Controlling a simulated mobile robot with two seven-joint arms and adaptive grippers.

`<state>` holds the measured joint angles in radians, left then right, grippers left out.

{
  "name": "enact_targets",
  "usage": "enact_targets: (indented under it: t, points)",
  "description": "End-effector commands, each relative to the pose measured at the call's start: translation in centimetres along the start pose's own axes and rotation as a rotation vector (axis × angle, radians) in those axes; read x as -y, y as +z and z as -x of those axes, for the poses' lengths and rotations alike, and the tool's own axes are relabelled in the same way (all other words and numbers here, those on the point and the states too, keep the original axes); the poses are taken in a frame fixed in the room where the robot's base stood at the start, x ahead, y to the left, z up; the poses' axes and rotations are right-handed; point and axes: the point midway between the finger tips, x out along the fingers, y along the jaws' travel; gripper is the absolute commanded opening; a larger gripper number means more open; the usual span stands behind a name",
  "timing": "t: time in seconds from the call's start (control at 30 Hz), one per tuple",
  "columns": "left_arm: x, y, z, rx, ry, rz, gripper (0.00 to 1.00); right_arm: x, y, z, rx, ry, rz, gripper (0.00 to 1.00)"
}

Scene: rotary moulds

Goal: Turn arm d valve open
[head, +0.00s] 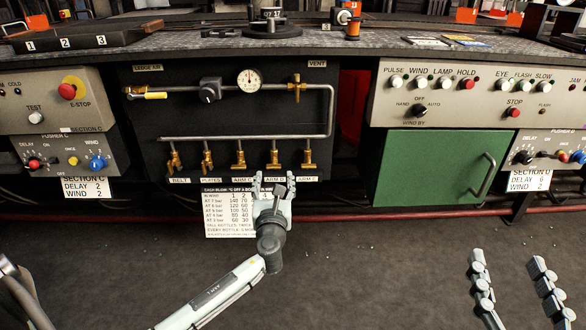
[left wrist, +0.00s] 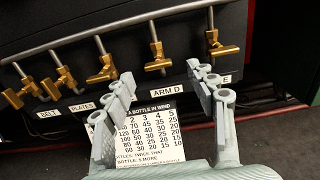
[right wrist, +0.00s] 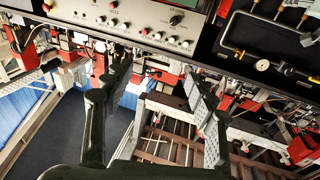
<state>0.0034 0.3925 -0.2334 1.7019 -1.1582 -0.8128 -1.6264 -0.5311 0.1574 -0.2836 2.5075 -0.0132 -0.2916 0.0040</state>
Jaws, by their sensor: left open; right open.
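The arm D valve (head: 273,160) is a brass valve on a vertical stub of the black air panel, above its ARM D label. In the left wrist view, the arm D valve (left wrist: 158,62) has its lever lying roughly crosswise to its stub. My left gripper (head: 273,176) is open just below and in front of the valve, fingers pointing up at it. In the left wrist view, the valve is between and beyond the open fingertips (left wrist: 162,75), with no contact visible. My right gripper (head: 508,260) is open and empty at the lower right, over the floor.
Neighbouring brass valves (head: 239,160) stand close on both sides under a grey pipe. A pressure gauge (head: 249,79) is above. A paper chart (head: 228,215) hangs below, partly behind my left gripper. A green door (head: 440,168) is to the right. The floor in front is clear.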

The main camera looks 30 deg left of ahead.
Motion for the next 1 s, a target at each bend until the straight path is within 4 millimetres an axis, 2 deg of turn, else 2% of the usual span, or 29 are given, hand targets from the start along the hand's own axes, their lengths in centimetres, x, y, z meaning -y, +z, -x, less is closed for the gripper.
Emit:
enact_targets:
  t: [0.2, 0.4, 0.77, 1.0]
  points:
    - [-0.1, 0.0, -3.6, 0.001, 0.003, 0.004, 0.57, 1.0, -2.2, 0.1, -0.116, -0.018, -0.021, 0.57]
    - [-0.1, 0.0, -6.1, -0.001, 0.003, 0.006, 0.57, 1.7, -4.4, 0.5, -0.221, -0.031, -0.040, 0.57]
    - [-0.1, 0.0, -6.8, -0.003, 0.003, 0.008, 0.57, 1.9, -5.2, 0.7, -0.257, -0.036, -0.047, 0.57]
    - [-0.1, 0.0, -6.8, -0.003, 0.003, 0.008, 0.30, 1.9, -5.2, 0.7, -0.256, -0.036, -0.047, 0.57]
